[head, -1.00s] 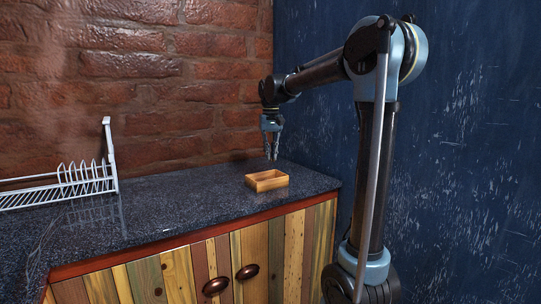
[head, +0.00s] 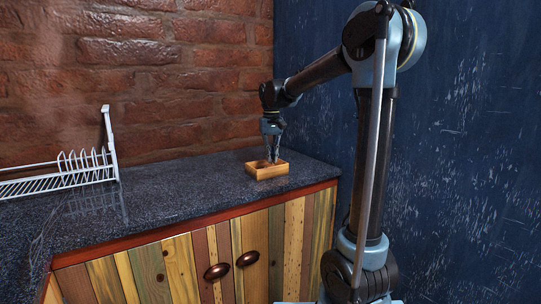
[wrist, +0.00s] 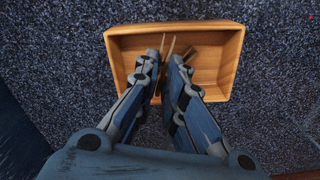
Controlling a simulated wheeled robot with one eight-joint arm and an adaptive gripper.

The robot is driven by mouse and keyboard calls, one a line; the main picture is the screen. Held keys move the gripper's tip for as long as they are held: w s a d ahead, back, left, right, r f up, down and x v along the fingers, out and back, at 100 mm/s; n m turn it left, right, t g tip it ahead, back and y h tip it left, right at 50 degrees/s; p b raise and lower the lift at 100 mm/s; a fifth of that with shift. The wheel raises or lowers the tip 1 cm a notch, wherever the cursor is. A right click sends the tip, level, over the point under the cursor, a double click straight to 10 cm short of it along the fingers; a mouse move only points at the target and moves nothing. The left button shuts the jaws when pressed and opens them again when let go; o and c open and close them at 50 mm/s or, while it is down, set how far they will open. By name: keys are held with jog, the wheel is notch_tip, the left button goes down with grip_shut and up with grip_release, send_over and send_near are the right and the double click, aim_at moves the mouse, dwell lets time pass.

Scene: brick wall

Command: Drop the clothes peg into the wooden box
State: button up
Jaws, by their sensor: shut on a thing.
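The wooden box (head: 267,173) is a small, open, light-brown box on the dark counter. It also shows in the wrist view (wrist: 236,60), with my fingers over its opening. My gripper (head: 272,158) points down, its fingertips at the box's opening. In the wrist view my gripper (wrist: 168,57) is shut on the clothes peg (wrist: 172,43), a thin light wooden piece between the fingertips. Most of the peg is hidden by the fingers. I cannot tell whether it touches the box floor. The peg is too small to make out in the head view.
The dark speckled counter (head: 190,192) is clear around the box. A white dish rack (head: 85,170) stands at the left. A brick wall (head: 150,90) is behind, and a blue wall (head: 460,150) is on the right.

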jog(key=o, duration=0.8)
jog(key=shift+c, duration=0.2)
jog(key=shift+r, duration=0.15)
notch_tip(320, 180, up, 12)
